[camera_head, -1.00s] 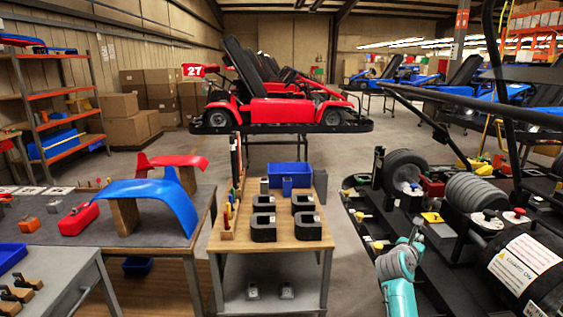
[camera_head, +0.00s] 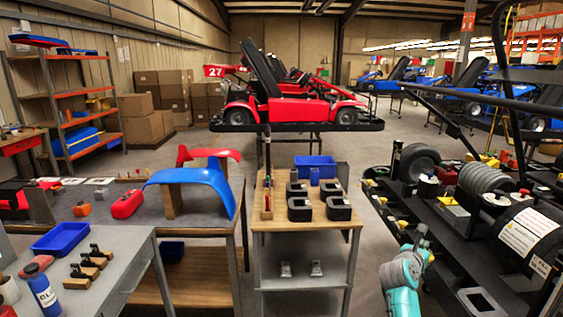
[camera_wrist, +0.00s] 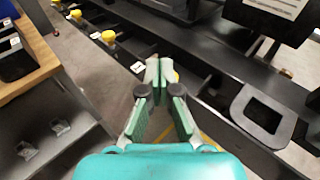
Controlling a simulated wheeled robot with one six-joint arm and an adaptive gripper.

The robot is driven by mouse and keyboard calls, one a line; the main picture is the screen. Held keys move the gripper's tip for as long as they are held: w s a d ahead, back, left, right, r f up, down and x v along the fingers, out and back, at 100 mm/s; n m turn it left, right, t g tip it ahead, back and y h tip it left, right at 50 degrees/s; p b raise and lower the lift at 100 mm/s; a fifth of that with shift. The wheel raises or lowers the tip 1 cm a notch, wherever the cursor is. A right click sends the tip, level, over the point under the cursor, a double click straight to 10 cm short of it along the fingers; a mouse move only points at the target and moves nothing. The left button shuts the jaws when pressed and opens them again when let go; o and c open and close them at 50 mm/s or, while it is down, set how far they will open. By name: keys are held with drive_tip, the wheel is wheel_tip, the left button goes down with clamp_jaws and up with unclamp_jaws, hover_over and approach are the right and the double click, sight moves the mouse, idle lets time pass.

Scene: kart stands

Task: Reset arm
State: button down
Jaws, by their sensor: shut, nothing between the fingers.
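My gripper (camera_wrist: 159,72) shows in the wrist view with its green fingers drawn together at the tips and nothing between them. It hangs over the dark frame of a kart chassis (camera_wrist: 205,73), apart from any object as far as I can tell. In the head view my teal arm (camera_head: 403,275) stands at the lower right, between the wooden cart (camera_head: 300,224) and the chassis. The fingertips are hard to make out there.
The cart carries black blocks (camera_head: 299,209) and a blue bin (camera_head: 316,166). A workbench with a blue fender (camera_head: 196,179) stands left of it. A grey table (camera_head: 100,283) is at the lower left. A red kart (camera_head: 290,108) sits on a stand behind. Floor shows between cart and chassis.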

drive_tip(key=s+a+f+n+t, duration=0.1)
drive_tip(key=s+a+f+n, duration=0.3)
drive_tip(key=s, duration=0.6)
drive_tip(key=s+a+f+n+t+h, duration=0.1)
drive_tip(key=s+a+f+n+t, duration=0.1)
drive_tip(key=s+f+n, duration=0.6)
drive_tip(key=s+a+f+n+t, duration=0.1)
drive_tip(key=s+a+f+n, duration=0.15)
drive_tip(key=s, duration=0.95)
drive_tip(key=s+a+r+n+y, duration=0.1)
drive_tip(key=s+a+n+y, duration=0.3)
drive_tip(key=s+n, duration=0.6)
drive_tip(key=s+a+r+n+y, duration=0.1)
drive_tip(key=s+a+n+y, duration=0.3)
drive_tip(key=s+n, duration=0.6)
drive_tip(key=s+a+r+n+y, duration=0.1)
drive_tip(key=s+a+n+y, duration=0.3)
drive_tip(key=s, duration=1.3)
drive_tip(key=shift+s+a+r+n+g, duration=0.15)
drive_tip(key=shift+a+r+n+g, duration=0.2)
drive_tip(key=shift+a+n, duration=2.15)
drive_tip(key=shift+d+n, duration=0.45)
